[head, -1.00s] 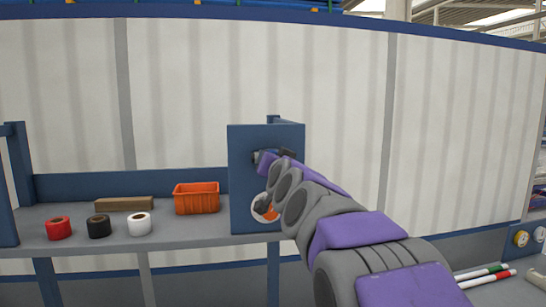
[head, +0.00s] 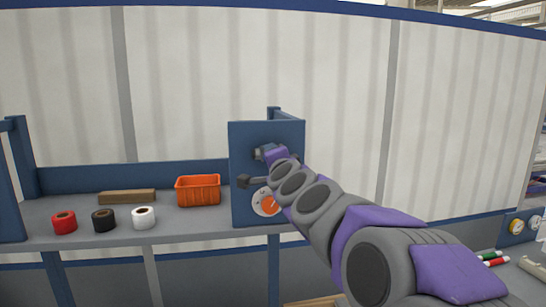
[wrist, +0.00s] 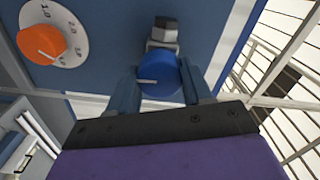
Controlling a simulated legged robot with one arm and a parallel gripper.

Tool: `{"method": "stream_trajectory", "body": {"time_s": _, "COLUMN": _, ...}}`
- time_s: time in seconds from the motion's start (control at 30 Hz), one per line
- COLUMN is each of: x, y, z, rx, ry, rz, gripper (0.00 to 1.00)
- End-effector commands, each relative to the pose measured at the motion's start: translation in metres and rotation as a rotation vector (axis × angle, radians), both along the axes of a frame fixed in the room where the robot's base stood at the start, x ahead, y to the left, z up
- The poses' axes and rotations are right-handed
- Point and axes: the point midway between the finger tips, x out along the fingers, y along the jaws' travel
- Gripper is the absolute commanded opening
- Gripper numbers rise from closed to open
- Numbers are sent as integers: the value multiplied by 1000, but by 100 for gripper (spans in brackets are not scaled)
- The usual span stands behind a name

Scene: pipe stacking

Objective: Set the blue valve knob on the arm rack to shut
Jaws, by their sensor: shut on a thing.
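The blue valve knob (wrist: 160,76) sits on the front of a blue panel, between the two fingers of my gripper (wrist: 160,88) in the wrist view. The fingers are shut on its sides. A pale line on the knob points left in that view. A grey fitting (wrist: 163,30) sticks out beside the knob. In the head view my gripper (head: 264,153) is at the upper part of the blue panel (head: 242,145). My wrist hides the knob there.
An orange dial on a white numbered plate (head: 267,203) is below my gripper on the same panel. An orange bin (head: 198,190), a brown block (head: 127,197), and red (head: 64,222), black (head: 103,220) and white (head: 143,217) rolls stand on the shelf to the left.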

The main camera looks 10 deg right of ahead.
Motion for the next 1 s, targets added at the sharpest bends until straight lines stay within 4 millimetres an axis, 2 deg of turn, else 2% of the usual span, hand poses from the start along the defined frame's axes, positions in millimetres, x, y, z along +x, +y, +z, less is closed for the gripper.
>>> {"method": "stream_trajectory", "body": {"time_s": 0.3, "x": 1, "y": 1, "z": -4, "rx": 78, "ry": 7, "rz": 3, "gripper": 19}}
{"method": "stream_trajectory", "body": {"time_s": 0.73, "x": 1, "y": 1, "z": -6, "rx": 87, "ry": 9, "rz": 3, "gripper": 19}}
{"method": "stream_trajectory", "body": {"time_s": 0.77, "x": 1, "y": 1, "z": -6, "rx": 86, "ry": 9, "rz": 3, "gripper": 52}}
{"method": "stream_trajectory", "body": {"time_s": 1.0, "x": 1, "y": 1, "z": -4, "rx": 85, "ry": 6, "rz": 2, "gripper": 75}}
